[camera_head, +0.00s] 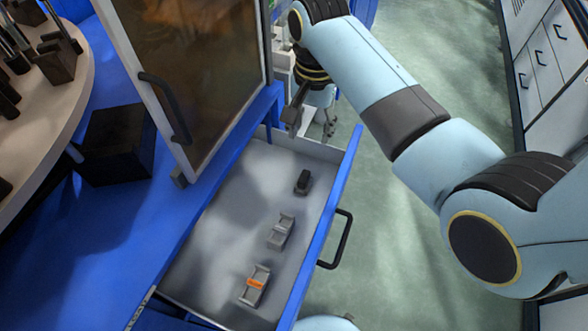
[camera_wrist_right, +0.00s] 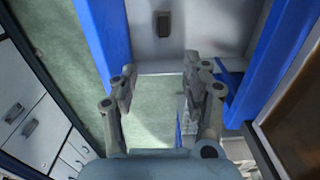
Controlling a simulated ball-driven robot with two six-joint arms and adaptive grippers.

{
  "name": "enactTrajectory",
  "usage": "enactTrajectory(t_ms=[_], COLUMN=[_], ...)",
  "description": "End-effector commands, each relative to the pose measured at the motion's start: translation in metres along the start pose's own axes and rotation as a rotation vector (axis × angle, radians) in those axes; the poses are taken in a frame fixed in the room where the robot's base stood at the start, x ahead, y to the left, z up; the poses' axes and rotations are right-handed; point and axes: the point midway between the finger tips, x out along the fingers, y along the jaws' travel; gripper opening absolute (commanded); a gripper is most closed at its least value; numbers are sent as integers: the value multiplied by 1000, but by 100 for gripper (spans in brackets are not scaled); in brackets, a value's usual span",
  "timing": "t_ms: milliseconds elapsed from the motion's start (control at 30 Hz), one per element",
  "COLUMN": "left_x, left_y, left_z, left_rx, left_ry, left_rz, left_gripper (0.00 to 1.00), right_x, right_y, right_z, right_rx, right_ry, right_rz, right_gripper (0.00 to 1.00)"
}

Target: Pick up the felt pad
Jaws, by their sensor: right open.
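An open drawer (camera_head: 232,190) holds three small things in a row. The farthest is a small dark block (camera_head: 303,182), which may be the felt pad; I cannot tell its material. It also shows in the right wrist view (camera_wrist_right: 163,23), near the top. In the middle lies a grey holder (camera_head: 280,231), and nearest is a grey holder with an orange piece (camera_head: 254,285). My right gripper (camera_head: 297,110) is over the drawer's far end, apart from the dark block. In the right wrist view its fingers (camera_wrist_right: 160,80) are spread and empty. My left gripper is not in view.
A glazed door panel (camera_head: 195,65) with a dark handle stands beside the drawer. The drawer front has a black handle (camera_head: 336,239). A dark box (camera_head: 117,143) sits on the blue bench at left. White cabinets (camera_head: 550,65) stand at far right, beyond open floor.

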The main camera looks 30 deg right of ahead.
Motion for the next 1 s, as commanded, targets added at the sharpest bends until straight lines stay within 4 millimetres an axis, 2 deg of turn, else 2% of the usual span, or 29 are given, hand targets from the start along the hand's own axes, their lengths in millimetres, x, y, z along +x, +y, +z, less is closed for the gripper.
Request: enactTrajectory(t_ms=[33, 133, 300, 367, 500, 633, 800, 1000], left_x=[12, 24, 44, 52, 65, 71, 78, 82], left_y=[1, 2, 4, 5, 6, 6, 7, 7], left_z=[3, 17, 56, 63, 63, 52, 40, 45], left_rx=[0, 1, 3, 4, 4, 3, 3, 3], left_ry=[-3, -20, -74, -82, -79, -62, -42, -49], left_rz=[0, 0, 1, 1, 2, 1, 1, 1], left_gripper=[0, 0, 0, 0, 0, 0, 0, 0], right_x=[13, 27, 53, 62, 76, 89, 117, 134], right_y=[1, 2, 3, 3, 4, 4, 4, 4], right_z=[1, 1, 2, 2, 3, 4, 4, 4], right_rx=[0, 0, 0, 0, 0, 0, 0, 0], right_ry=[-1, -3, -6, -7, -9, -10, -10, -9], right_rz=[2, 4, 7, 8, 10, 13, 12, 11], right_gripper=[48, 48, 48, 48, 48, 48, 48, 48])
